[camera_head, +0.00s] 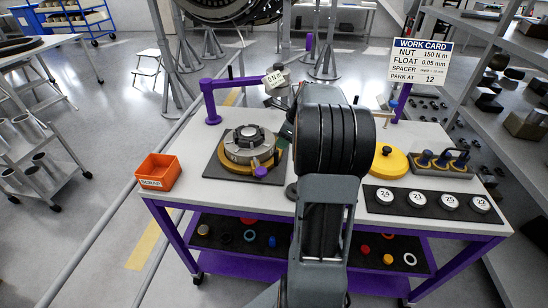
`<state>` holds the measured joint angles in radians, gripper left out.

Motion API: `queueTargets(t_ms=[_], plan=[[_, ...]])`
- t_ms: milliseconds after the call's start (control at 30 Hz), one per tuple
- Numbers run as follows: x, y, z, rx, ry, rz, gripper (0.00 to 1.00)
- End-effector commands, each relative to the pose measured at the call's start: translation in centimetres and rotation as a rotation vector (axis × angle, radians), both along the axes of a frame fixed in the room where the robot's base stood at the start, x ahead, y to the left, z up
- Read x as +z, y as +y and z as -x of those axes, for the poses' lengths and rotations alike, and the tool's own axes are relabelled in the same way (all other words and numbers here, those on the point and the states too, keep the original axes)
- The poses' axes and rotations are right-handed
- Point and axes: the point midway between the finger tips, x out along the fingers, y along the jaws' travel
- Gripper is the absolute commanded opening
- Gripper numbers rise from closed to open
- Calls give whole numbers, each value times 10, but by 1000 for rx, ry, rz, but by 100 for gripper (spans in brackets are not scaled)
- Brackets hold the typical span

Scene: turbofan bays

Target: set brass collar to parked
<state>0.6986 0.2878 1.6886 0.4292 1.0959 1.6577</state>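A round metal fixture (248,146) sits on a dark square mat (215,165) on the left half of the bench. A brass-coloured ring, seemingly the brass collar (235,169), shows around its lower edge. A purple knob (261,172) is at the ring's front right, beside a brass-coloured piece. Part of the ring's right side is hard to make out. My dark arm crosses the middle of the bench, and dark parts of its end show just right of the fixture. The fingertips are hidden or too small to tell, so I cannot see whether they touch anything.
A work card (422,60) reads "PARK AT 12". A purple post with a swing arm (212,102) stands behind the fixture. An orange scrap bin (158,172) is left. A yellow disc (391,163), a rack (442,168) and several numbered white discs (449,202) are right.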

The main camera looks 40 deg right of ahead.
Motion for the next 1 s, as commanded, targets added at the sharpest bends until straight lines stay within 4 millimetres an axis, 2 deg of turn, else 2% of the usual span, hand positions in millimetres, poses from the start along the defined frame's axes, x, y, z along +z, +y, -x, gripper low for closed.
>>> queueTargets(t_ms=[200,400,633,1000], plan=[[-39,10,-13,2,2,0,29],[-65,16,-22,4,2,1,29],[-80,19,-27,2,0,1,29],[-82,20,-28,2,0,2,28]])
